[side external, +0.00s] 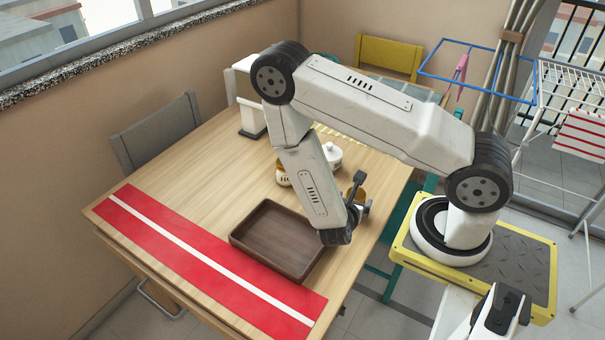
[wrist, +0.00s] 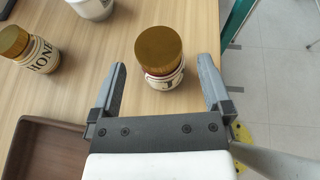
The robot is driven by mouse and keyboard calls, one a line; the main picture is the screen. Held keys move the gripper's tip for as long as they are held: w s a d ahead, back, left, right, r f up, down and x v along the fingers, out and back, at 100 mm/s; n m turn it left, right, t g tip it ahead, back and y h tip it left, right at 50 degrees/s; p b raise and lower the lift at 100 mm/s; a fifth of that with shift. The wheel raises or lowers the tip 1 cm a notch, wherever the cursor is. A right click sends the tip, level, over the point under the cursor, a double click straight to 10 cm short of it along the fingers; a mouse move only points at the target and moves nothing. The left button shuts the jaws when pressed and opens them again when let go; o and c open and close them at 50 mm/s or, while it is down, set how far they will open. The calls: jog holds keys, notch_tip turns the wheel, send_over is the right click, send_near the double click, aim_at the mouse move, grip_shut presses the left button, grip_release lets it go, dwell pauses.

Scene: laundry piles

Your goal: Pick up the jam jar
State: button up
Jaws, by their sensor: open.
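The jam jar (wrist: 166,78) shows in the wrist view, with a gold lid on top and a pale label with dark lettering. It stands upright on the wooden table. My gripper (wrist: 162,82) is open, with one finger on each side of the jar and a gap to both. In the side external view my gripper (side external: 358,198) is at the table's right side, beside the brown tray. There the arm and gripper hide most of the jar; only a bit of gold shows by the fingers.
A honey jar (wrist: 38,52) with a gold lid stands left of the jam jar. A white pot (side external: 331,155) is behind. A brown wooden tray (side external: 238,237) lies beside my gripper. A red runner (side external: 150,228) covers the table's front-left edge. The table's right edge is close to the jam jar.

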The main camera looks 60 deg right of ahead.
jog(key=shift+w+d+f, duration=0.1)
jog(key=shift+d+f, duration=0.1)
jog(key=shift+d, duration=0.3)
jog(key=shift+x, duration=2.6)
jog(key=shift+w, duration=0.1)
grip_shut()
